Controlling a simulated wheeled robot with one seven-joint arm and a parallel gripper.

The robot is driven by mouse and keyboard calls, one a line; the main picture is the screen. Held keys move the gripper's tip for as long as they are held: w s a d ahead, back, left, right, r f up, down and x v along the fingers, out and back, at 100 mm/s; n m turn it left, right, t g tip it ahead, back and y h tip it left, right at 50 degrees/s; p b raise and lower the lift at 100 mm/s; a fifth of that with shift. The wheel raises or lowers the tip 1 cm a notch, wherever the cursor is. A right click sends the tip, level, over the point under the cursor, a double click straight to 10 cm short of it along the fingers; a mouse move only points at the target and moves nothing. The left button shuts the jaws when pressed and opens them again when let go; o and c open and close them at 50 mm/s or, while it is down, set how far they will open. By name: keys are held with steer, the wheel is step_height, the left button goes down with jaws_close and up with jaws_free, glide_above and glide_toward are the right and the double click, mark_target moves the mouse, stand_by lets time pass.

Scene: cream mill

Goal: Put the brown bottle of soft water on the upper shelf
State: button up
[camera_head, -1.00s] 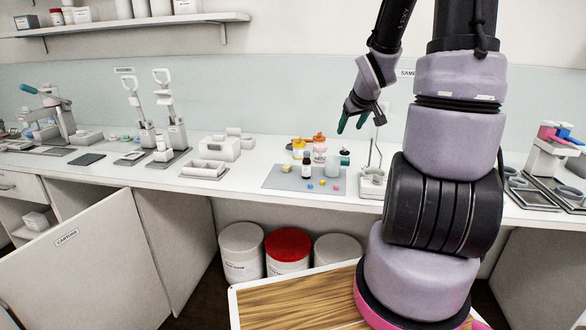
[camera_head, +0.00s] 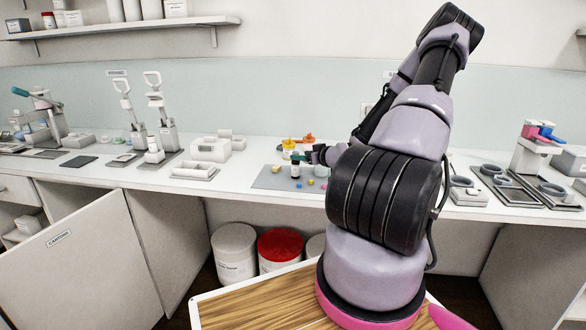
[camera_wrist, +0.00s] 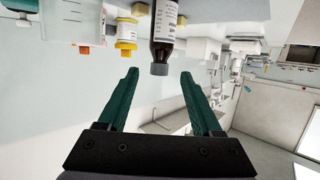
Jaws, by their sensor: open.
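The brown bottle (camera_head: 295,170) stands on the grey mat on the counter and has a dark cap and white label. In the wrist view, which looks upside down, the brown bottle (camera_wrist: 165,38) hangs cap-down just beyond my fingertips. My gripper (camera_wrist: 159,75) is open, its green fingers apart with nothing between them. In the head view my gripper (camera_head: 306,156) is low over the mat, close beside the bottle; my arm hides part of it. A wall shelf (camera_head: 130,25) at the upper left holds white containers and boxes.
A yellow-capped bottle (camera_wrist: 126,32) stands close to the brown one. Small coloured blocks lie on the grey mat (camera_head: 265,181). White trays (camera_head: 195,170) and lever presses (camera_head: 166,135) stand left. Drums (camera_head: 280,248) stand under the counter; a cabinet door (camera_head: 95,265) hangs open.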

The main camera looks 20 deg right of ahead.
steer(key=x, duration=0.8)
steer(key=shift+d+f, duration=0.1)
steer(key=shift+f, duration=0.1)
jaws_close()
